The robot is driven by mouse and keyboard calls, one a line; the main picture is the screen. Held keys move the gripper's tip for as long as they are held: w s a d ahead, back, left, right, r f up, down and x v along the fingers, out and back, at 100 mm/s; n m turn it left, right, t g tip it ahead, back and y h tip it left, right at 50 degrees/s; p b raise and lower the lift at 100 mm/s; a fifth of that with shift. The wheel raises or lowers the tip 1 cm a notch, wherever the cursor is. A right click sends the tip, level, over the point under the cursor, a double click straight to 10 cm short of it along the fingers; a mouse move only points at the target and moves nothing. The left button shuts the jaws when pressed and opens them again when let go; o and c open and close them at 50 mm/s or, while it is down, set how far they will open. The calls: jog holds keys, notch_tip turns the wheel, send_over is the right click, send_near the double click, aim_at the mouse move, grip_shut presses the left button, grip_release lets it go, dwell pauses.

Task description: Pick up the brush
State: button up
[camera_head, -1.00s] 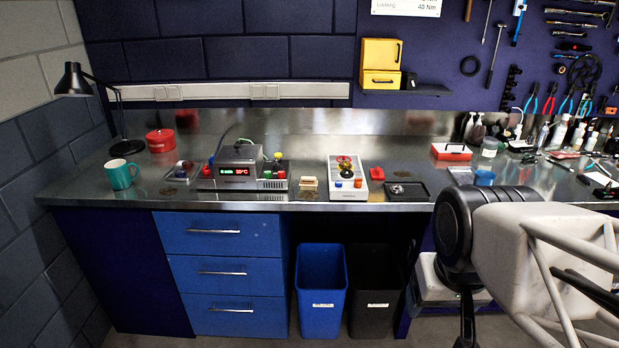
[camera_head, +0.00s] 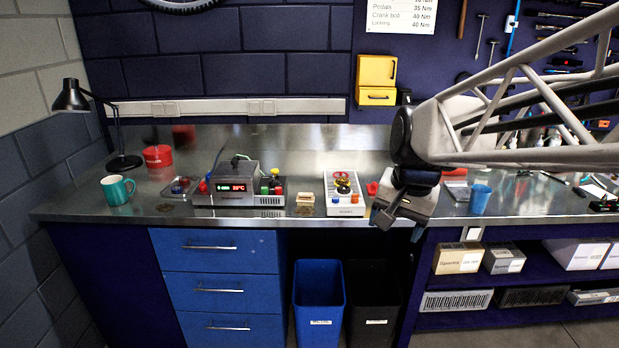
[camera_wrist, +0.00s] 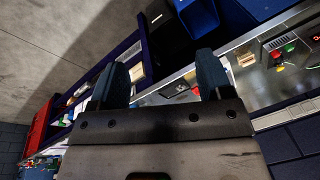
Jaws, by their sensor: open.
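A small light wooden block, which looks like the brush (camera_head: 305,200), lies on the metal bench between the heater unit and the white button box in the head view. Its bristles are too small to make out. My gripper (camera_head: 398,218) hangs over the front edge of the bench, to the right of the white button box and apart from the brush. In the wrist view my gripper (camera_wrist: 161,72) shows two dark blue fingers spread apart with nothing between them. A small pale shape right of the right finger may be the brush; I cannot tell.
The heater unit (camera_head: 238,188) stands left of the brush and the white button box (camera_head: 344,194) right of it. A teal mug (camera_head: 117,190), a black lamp (camera_head: 72,97) and a red tin (camera_head: 158,156) stand farther left. A blue cup (camera_head: 480,199) stands to the right.

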jog(key=w+a+m, duration=0.3)
jog(key=w+m, duration=0.1)
jog(key=w, duration=1)
jog(key=m+g+y, duration=0.2)
jog(key=m+y, duration=0.1)
jog(key=m, duration=0.7)
send_near(306, 193)
notch_tip(306, 193, down, 2)
jog(key=s, duration=0.1)
jog(key=shift+w+a+f, duration=0.35)
jog(key=shift+w+a, duration=0.05)
jog(key=shift+w, duration=0.1)
jog(key=shift+f, duration=0.1)
jog(key=shift+x, duration=1.2)
jog(key=shift+a+f, duration=0.1)
jog(key=shift+x, duration=2.5)
